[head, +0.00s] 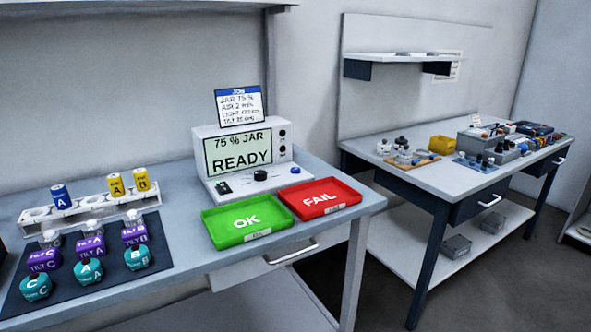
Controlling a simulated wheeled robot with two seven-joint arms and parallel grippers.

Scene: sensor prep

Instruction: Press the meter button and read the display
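The meter (201,150) is a white box standing at the back of the near bench. Its pale green display (238,152) reads "75 % JAR" and, below, "READY". Several dark round parts (282,134) run down the meter's right side. I cannot tell which is the button. Neither of my grippers is in view.
A job card (239,105) stands on the meter. A green OK tray (244,219) and a red FAIL tray (319,198) lie before it, both empty. At left are a white rack (91,209) and a dark mat (65,288) with lettered sensors. A second bench (440,182) stands right.

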